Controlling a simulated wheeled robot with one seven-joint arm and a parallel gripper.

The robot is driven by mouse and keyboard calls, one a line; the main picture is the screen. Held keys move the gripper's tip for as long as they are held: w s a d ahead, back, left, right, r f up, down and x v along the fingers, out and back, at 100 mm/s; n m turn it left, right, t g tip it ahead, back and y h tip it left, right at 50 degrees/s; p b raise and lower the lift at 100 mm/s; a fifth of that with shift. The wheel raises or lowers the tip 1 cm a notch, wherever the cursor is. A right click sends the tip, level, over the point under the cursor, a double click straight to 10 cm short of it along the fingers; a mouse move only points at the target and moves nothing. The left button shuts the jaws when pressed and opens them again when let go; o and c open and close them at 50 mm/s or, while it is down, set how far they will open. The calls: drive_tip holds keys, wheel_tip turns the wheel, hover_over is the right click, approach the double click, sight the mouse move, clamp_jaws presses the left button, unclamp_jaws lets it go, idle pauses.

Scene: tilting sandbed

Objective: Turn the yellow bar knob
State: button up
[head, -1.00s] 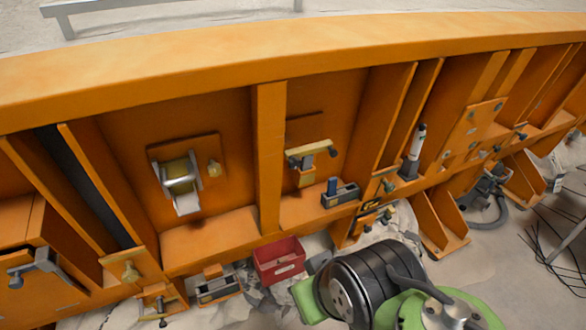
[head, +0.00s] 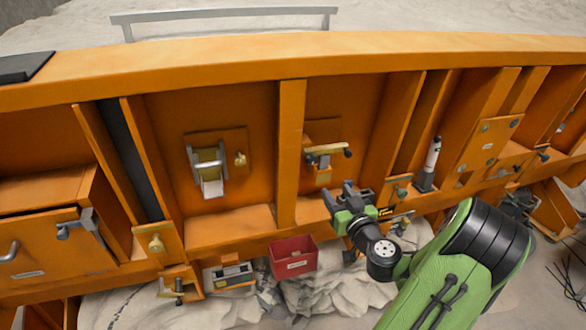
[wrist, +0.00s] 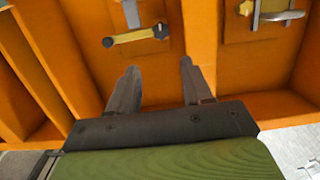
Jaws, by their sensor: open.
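The yellow bar knob (head: 327,149) is a pale yellow bar with a dark end, lying almost level in the orange bay right of the middle post. In the wrist view the bar (wrist: 136,36) lies beyond my fingertips and a little left of the gap's middle. My gripper (head: 349,190) is below and slightly right of the bar in the head view. In the wrist view its two dark fingers (wrist: 158,68) are apart with nothing between them. They do not appear to touch the bar. My gripper hides part of the shelf below the bar.
A bracket with a metal handle and white roll (head: 208,172) and a small yellow knob (head: 240,159) is in the bay to the left. The orange post (head: 291,150) divides the bays. A red box (head: 292,257) sits below. A dark-and-white cylinder (head: 431,160) stands to the right.

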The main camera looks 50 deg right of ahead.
sight(313, 161)
drive_tip(key=p+x, duration=0.6)
drive_tip(key=x, duration=0.9)
drive_tip(key=shift+a+r, duration=0.1)
drive_tip(key=shift+r, duration=0.1)
drive_tip(key=shift+w+d+f, duration=0.1)
drive_tip(key=shift+w+d, duration=0.1)
drive_tip(key=shift+w, duration=0.1)
drive_tip(key=c, duration=0.8)
